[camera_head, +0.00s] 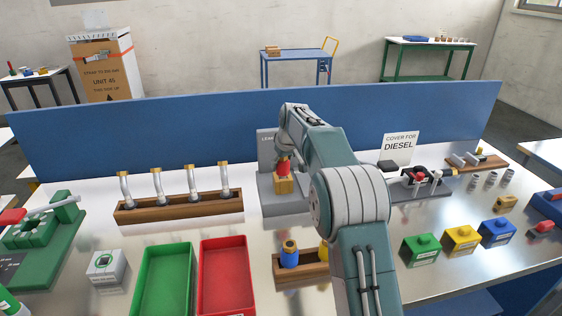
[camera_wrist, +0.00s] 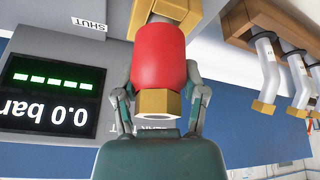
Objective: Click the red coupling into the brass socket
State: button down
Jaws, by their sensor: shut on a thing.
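The red coupling (camera_wrist: 158,58) has a red barrel and a brass hex end (camera_wrist: 158,103). My gripper (camera_wrist: 160,75) is shut on the barrel, one finger on each side. The brass socket (camera_wrist: 178,8) meets the barrel's far end at the top of the wrist view. Whether the coupling is seated there cannot be told, as the joint is partly hidden. In the head view the red coupling (camera_head: 283,167) stands roughly upright directly above the brass socket (camera_head: 284,186), in front of the grey panel. My arm hides part of the panel and gripper.
A display (camera_wrist: 48,92) reads 0.0 bar with green bars, near a SHUT label (camera_wrist: 88,24). A wooden rack (camera_head: 180,208) with bent metal pipes stands left. A blue coupling (camera_head: 289,254) stands in a wooden holder in front. Green (camera_head: 165,248) and red trays (camera_head: 223,240) lie front left.

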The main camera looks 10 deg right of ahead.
jog(key=shift+f, duration=0.65)
jog(key=shift+c, duration=0.4)
grip_release()
jog(key=v, duration=1.2)
jog(key=shift+w, duration=0.1)
